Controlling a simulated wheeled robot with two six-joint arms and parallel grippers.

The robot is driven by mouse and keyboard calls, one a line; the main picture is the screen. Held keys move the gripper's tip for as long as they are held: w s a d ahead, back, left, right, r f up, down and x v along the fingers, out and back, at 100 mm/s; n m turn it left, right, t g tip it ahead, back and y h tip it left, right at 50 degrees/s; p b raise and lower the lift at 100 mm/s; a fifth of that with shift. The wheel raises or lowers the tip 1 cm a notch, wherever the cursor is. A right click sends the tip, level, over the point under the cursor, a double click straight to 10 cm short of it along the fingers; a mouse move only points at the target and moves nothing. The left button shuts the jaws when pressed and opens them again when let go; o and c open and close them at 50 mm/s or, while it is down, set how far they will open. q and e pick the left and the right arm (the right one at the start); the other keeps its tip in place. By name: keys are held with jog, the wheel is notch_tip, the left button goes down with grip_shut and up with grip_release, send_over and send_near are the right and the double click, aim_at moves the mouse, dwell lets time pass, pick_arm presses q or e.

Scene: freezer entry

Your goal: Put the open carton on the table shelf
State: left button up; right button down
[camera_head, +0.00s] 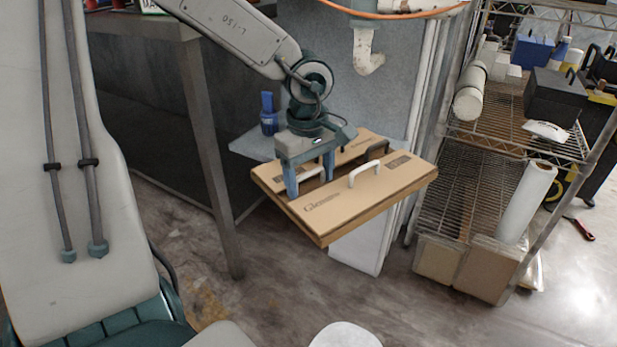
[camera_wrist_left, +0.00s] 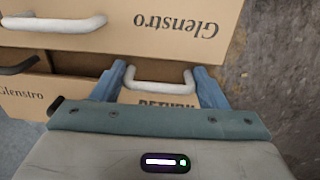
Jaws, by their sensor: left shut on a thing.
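The open carton (camera_head: 365,190) is a flat brown cardboard box with printed lettering, flaps with a gap between them and light handles. It hangs above the floor in the head view, slightly tilted. My left gripper (camera_head: 309,184) is above its left part. In the left wrist view, the blue fingers of the left gripper (camera_wrist_left: 160,84) stand on either side of a white handle (camera_wrist_left: 158,85), shut on it. The carton (camera_wrist_left: 150,22) fills the upper part of that view. A grey table (camera_head: 140,27) stands at the upper left. My right gripper is not in view.
A wire shelf rack (camera_head: 455,195) with a white roll (camera_head: 527,203), a black box (camera_head: 553,95) and bottles stands at the right. Brown boxes (camera_head: 465,268) sit at its foot. A blue item (camera_head: 268,115) is behind the carton. The floor in front is mostly clear.

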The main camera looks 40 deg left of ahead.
pick_arm(q)
jog(key=shift+f, duration=0.1)
jog(key=o, duration=1.6)
jog(key=shift+r, duration=0.2)
